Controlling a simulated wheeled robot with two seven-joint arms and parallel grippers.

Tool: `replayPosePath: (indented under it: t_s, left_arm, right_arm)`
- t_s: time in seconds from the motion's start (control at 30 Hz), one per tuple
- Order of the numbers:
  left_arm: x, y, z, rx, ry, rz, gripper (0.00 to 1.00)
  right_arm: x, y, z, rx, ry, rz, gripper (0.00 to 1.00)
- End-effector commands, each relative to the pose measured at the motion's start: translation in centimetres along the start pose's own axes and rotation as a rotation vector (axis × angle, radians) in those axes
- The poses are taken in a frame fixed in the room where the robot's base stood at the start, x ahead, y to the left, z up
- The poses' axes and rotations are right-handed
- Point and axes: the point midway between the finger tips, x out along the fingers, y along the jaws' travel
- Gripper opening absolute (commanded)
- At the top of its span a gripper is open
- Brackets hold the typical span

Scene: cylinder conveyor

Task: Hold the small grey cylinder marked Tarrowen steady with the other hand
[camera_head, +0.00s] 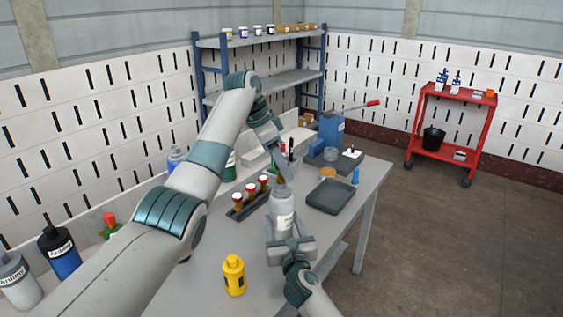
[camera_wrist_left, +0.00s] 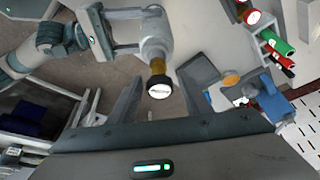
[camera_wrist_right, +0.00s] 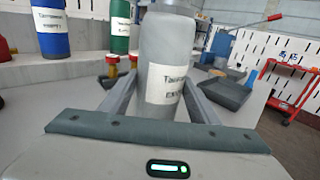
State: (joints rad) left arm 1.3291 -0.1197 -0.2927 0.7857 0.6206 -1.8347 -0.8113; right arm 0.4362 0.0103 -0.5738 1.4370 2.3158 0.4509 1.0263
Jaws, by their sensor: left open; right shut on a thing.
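The small grey cylinder (camera_head: 281,212) with a white label stands upright above the table. In the right wrist view its label on the grey body (camera_wrist_right: 166,50) reads Tarrowen on the first line; the second line is hard to read. My right gripper (camera_head: 289,242) is shut around its lower body. My left gripper (camera_head: 281,170) is open just above its top. In the left wrist view the cylinder's brown neck and pale round top (camera_wrist_left: 159,89) show between the parted left fingers (camera_wrist_left: 163,98), with gaps on both sides.
A dark tray (camera_head: 330,196) lies right of the cylinder. A rack of red-topped vials (camera_head: 250,200) is left of it. A yellow bottle (camera_head: 233,276) stands at the front. A blue lever device (camera_head: 331,130) stands behind. Blue (camera_wrist_right: 50,30) and green (camera_wrist_right: 119,28) cylinders stand in the right wrist view.

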Motion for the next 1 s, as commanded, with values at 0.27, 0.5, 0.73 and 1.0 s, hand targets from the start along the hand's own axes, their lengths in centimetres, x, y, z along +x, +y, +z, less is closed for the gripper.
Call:
replayPosePath:
  t_s: [0.27, 0.5, 0.73, 1.0]
  left_arm:
    - [0.96, 0.02, 0.42, 0.000, -0.001, 0.000, 0.44]
    - [0.95, 0.01, 0.42, 0.000, 0.000, 0.000, 0.44]
    - [0.89, -0.01, 0.39, 0.000, 0.000, 0.000, 0.44]
    - [0.93, 0.00, 0.40, 0.000, 0.000, 0.000, 0.44]
  right_arm:
    - [-0.01, 0.00, -0.04, 0.000, 0.001, 0.000, 0.29]
    - [-0.01, -0.01, -0.04, 0.000, 0.001, 0.000, 0.29]
    - [-0.01, -0.01, -0.05, 0.000, 0.001, 0.000, 0.29]
    - [-0.01, -0.01, -0.05, 0.000, 0.001, 0.000, 0.29]
